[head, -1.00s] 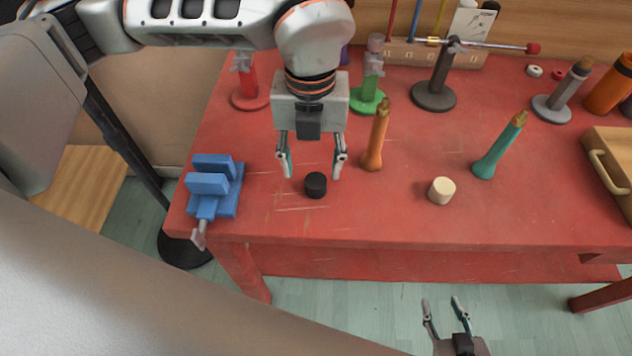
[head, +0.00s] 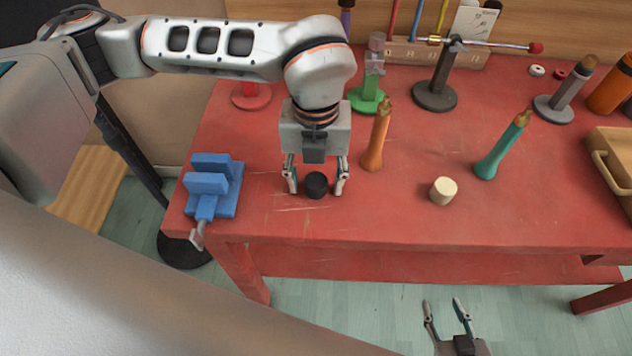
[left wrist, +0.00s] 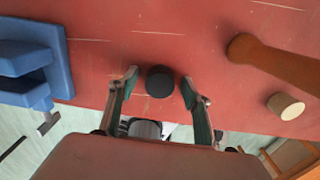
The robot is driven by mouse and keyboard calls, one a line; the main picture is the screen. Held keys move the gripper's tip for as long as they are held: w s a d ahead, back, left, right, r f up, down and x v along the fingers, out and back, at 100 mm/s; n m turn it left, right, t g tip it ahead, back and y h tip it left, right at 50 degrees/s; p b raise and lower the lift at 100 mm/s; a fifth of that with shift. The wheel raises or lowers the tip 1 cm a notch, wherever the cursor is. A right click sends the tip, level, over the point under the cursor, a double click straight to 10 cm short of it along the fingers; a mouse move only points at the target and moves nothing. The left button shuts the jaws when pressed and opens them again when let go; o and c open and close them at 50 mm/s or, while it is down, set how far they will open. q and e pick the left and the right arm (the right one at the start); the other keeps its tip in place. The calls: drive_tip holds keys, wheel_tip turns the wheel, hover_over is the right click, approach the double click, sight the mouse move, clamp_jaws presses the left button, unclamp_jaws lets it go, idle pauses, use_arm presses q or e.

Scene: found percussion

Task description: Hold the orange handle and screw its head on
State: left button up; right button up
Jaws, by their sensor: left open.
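The orange handle (head: 377,138) stands on the red table with its brass threaded tip up, right of my left gripper. It also shows at the right of the left wrist view (left wrist: 270,62). My left gripper (head: 316,188) points down, open, with its fingers on either side of a black cylindrical head (head: 316,186). In the left wrist view the black head (left wrist: 160,82) sits between the fingertips with gaps on both sides. A cream cylindrical head (head: 443,190) lies on the table further right. My right gripper (head: 448,310) is open and empty in front of the table.
A teal handle (head: 501,146) with a brass tip stands at the right. A blue vise (head: 213,187) is at the left edge. Green (head: 368,100), red (head: 251,98) and dark grey (head: 435,92) stands are at the back. A wooden drawer box (head: 608,165) is at the far right.

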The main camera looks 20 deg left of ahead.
sight(316, 180)
use_arm(q)
drive_tip(key=c, duration=1.1)
wheel_tip(316, 180, up, 20)
drive_tip(key=shift+r+p, duration=0.1)
drive_tip(key=shift+p, duration=0.9)
